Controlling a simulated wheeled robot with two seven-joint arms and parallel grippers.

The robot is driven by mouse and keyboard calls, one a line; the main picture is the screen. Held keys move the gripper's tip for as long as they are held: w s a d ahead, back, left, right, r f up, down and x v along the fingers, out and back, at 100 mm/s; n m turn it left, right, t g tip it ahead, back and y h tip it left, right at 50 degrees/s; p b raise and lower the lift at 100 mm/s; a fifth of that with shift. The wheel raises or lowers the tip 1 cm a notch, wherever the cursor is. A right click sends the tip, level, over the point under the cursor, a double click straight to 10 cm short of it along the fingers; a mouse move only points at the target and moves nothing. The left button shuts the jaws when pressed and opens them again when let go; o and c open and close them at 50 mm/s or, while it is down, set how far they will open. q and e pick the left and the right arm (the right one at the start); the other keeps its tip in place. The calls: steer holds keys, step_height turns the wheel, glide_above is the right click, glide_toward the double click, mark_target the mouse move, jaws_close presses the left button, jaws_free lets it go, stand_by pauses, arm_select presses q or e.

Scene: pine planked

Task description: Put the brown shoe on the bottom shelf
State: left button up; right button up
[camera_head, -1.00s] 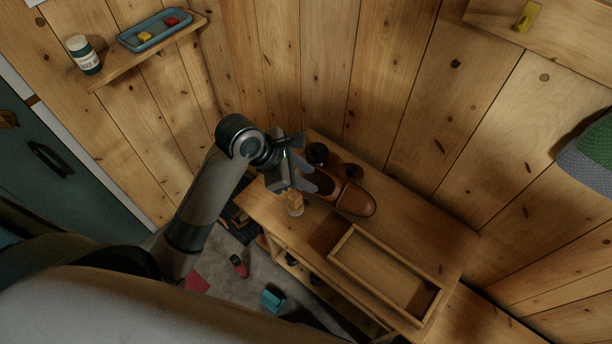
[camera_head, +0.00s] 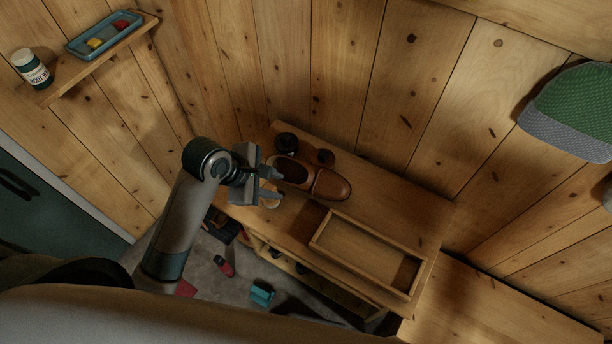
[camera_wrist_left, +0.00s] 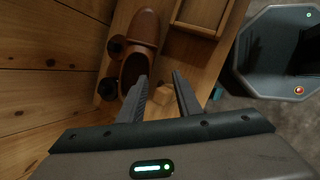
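The brown shoe (camera_head: 327,184) lies on the top board of the wooden shoe rack (camera_head: 405,215), toe to the right in the head view. In the left wrist view the shoe (camera_wrist_left: 146,27) lies just beyond my left fingers, its opening nearest them. My left gripper (camera_head: 274,185) is open and empty at the shoe's heel end; its fingers also show in the left wrist view (camera_wrist_left: 160,88). A small pale wooden item (camera_wrist_left: 158,98) shows between and beyond the fingers. The rack's lower shelves (camera_head: 320,283) are partly hidden below the top board. My right gripper is out of view.
Two small dark round items (camera_head: 286,142) stand behind the shoe by the wall. An open wooden tray (camera_head: 365,255) takes the rack's front right. A red item (camera_head: 224,266) and a teal item (camera_head: 262,293) are on the floor in front.

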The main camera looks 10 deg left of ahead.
arm_select(q)
steer(key=s+a+f+m+y+b, duration=0.2)
steer(key=s+a+f+m+y, duration=0.1)
steer(key=s+f+m, duration=1.1)
steer(key=s+a+f+m+g+b, duration=0.1)
steer(key=s+f+m+b, duration=0.15)
steer(key=f, duration=1.35)
steer(key=s+a+f+m+g+b, duration=0.1)
steer(key=s+f+m+b, duration=0.2)
steer(key=f, duration=1.3)
steer(key=s+a+f+m+b, duration=0.1)
steer(key=s+f+b, duration=0.1)
steer(key=s+f, duration=0.7)
steer(key=s+a+f+m+g+y+b, duration=0.1)
steer(key=s+a+f+b, duration=0.1)
steer(key=s+f, duration=0.7)
steer(key=shift+s+b, duration=0.4)
steer(key=shift+s, duration=0.8)
